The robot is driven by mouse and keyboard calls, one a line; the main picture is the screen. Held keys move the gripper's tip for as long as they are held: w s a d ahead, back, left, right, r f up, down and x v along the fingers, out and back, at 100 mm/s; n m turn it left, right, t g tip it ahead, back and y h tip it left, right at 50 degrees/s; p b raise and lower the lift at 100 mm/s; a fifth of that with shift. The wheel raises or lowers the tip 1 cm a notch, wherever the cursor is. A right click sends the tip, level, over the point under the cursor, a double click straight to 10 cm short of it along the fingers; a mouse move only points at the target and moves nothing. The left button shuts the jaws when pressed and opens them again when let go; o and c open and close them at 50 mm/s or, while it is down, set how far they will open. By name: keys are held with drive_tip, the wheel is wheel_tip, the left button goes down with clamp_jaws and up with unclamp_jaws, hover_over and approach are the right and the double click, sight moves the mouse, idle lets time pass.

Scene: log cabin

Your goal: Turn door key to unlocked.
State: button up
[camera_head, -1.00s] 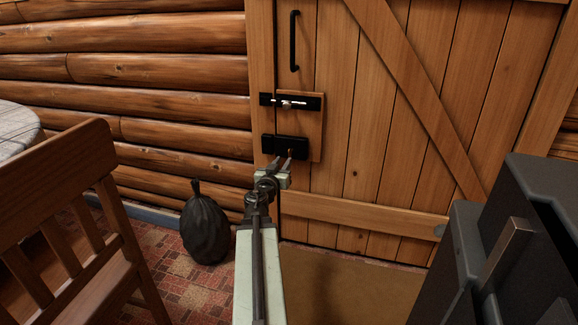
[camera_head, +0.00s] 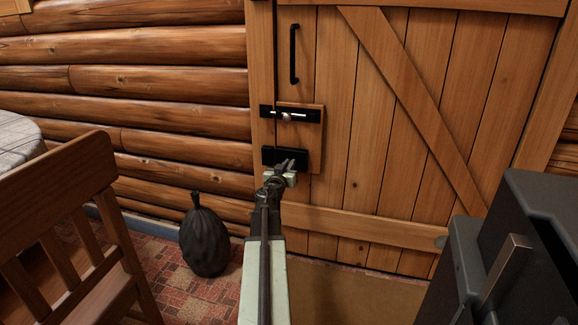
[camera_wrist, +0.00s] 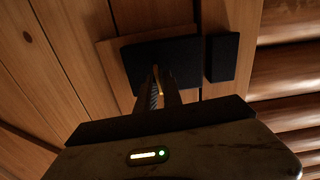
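The wooden plank door (camera_head: 420,165) is closed and has a black lock box (camera_head: 269,157) low on its left side. In the wrist view, the lock plate (camera_wrist: 185,62) is just ahead of my gripper (camera_wrist: 163,72). A small gold glint, likely the key (camera_wrist: 160,84), shows between the two narrow fingers. The fingers are close together, and I cannot tell whether they press on it. In the head view, my gripper (camera_head: 288,163) is in front of the lock box and hides the key. The key's angle is unclear.
A black sliding bolt (camera_head: 300,114) is above the lock, and a black pull handle (camera_head: 294,53) is higher up. A dark bag (camera_head: 204,238) stands by the log wall. A wooden chair (camera_head: 75,170) is at left.

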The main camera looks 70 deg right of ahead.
clamp_jaws()
drive_tip(key=shift+m, duration=0.5)
drive_tip(key=o, duration=0.6)
unclamp_jaws()
drive_tip(key=shift+c, duration=0.2)
drive_tip(key=shift+a, duration=0.1)
drive_tip(key=a, duration=0.7)
drive_tip(key=shift+s+a, duration=0.25)
drive_tip(key=shift+a, duration=0.05)
